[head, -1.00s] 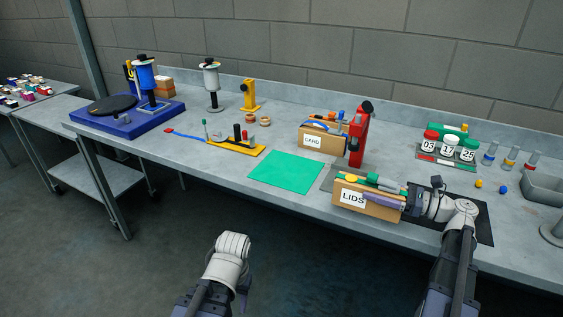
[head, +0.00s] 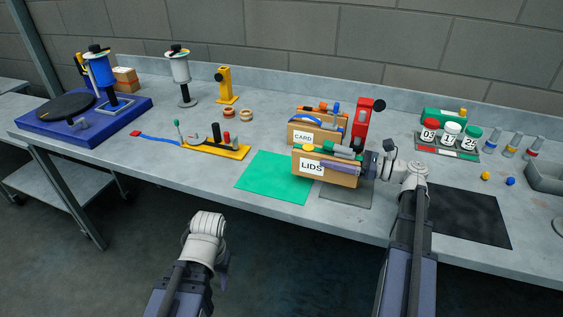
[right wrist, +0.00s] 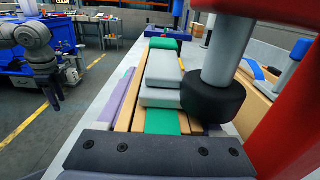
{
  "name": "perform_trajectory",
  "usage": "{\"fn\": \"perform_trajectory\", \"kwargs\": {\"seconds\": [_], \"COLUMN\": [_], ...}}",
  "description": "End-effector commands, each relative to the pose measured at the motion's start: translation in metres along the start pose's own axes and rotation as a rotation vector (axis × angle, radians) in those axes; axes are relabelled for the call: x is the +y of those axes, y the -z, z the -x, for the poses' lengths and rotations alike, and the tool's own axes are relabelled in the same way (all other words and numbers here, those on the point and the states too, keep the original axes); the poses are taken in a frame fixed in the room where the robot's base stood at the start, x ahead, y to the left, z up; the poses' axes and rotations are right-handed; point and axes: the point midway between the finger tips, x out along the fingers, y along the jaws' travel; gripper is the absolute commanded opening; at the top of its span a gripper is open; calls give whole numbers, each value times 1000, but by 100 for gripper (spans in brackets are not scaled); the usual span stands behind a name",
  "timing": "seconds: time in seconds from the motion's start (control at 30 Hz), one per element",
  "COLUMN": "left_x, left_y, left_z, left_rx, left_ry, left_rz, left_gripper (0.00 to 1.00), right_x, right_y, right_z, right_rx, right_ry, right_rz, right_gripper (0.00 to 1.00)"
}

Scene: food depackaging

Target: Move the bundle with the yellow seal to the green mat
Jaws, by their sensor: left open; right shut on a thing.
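The bundle with the yellow seal (head: 308,147) appears to be the tan block labelled LIDS (head: 330,175), with green, grey and purple pieces on it. My right gripper (head: 373,166) is shut on its right end. The bundle appears held above the table, its left end over the right edge of the green mat (head: 268,180). In the right wrist view, tan slats (right wrist: 128,105), grey blocks and a green strip extend ahead of the gripper. My left gripper (head: 222,280) is open and empty, low in front of the table; its fingers are partly hidden.
A similar CARD block (head: 302,135) and a red stand (head: 362,120) stand close behind the bundle. A grey mat (head: 345,192) lies below it, a black mat (head: 465,215) to the right. A yellow tool base (head: 235,153) sits behind the green mat, whose surface is bare.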

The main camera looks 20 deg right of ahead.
Motion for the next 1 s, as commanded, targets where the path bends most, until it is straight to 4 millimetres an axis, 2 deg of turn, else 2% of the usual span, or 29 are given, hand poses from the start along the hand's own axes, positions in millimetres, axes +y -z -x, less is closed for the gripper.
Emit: {"fn": "perform_trajectory", "kwargs": {"seconds": [0.03,0.3,0.5,0.63,0.87,1.0], "left_x": [0,0,0,0,0,0], "left_y": [0,0,0,0,0,0], "left_z": [0,0,0,0,0,0], "left_rx": [0,0,0,0,0,0], "left_ry": [0,0,0,0,0,0], "left_rz": [0,0,0,0,0,0], "left_gripper": [50,50,50,50,50,50], "right_x": [2,1,0,0,0,0], "right_y": [-1,-1,-1,-1,-1,-1], "right_z": [-16,-82,-118,-128,-131,-143], "right_rx": [-2,-2,-2,-2,-2,-2], "right_ry": [-5,-4,-2,0,0,-2], "right_rz": [0,0,0,0,0,0], "right_gripper": [0,0,0,0,0,0]}}
